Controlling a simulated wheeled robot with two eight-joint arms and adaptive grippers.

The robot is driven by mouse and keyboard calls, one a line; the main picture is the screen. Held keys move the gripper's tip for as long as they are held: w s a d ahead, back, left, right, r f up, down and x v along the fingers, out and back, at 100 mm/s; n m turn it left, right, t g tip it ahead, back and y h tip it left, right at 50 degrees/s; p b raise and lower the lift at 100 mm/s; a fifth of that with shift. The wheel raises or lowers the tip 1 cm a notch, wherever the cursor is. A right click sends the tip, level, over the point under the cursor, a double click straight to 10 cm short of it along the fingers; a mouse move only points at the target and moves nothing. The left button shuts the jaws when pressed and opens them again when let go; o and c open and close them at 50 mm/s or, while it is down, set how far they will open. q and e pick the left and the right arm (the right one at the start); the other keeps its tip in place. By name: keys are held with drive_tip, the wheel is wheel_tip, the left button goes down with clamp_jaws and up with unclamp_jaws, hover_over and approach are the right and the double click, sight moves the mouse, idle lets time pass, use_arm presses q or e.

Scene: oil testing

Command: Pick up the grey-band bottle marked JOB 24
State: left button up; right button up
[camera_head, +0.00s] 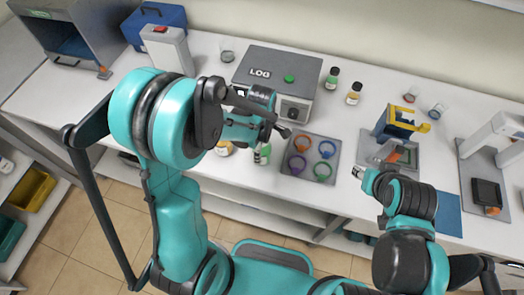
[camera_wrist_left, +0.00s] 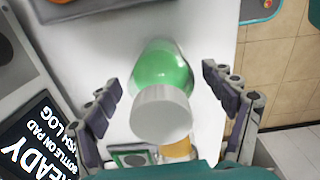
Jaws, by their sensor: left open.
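My left gripper (camera_head: 283,134) is open at the table's front, left of the ring tray. In the left wrist view, a green bottle with a grey cap (camera_wrist_left: 162,112) is between the spread fingers of my left gripper (camera_wrist_left: 162,100), with gaps on both sides. In the head view a green-banded bottle (camera_head: 262,155) stands just below the gripper. I can read no JOB 24 mark and cannot tell which bottle has a grey band. A pale jar (camera_head: 227,50) stands behind the arm. My right gripper (camera_head: 358,172) is by the right tray; its jaws are unclear.
The grey LOG box (camera_head: 275,75) with a green button stands behind. A tray (camera_head: 318,180) with coloured rings is to the right. A green bottle (camera_head: 331,77), a yellow bottle (camera_head: 353,93) and two pale jars (camera_head: 410,93) stand farther back. A yellow-banded bottle (camera_wrist_left: 177,149) is near the gripper.

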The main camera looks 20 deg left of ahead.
use_arm(q)
drive_tip(key=shift+f, duration=0.25)
drive_tip(key=c, duration=1.6)
drive_tip(key=shift+r, duration=0.15)
drive_tip(key=shift+c, duration=0.2)
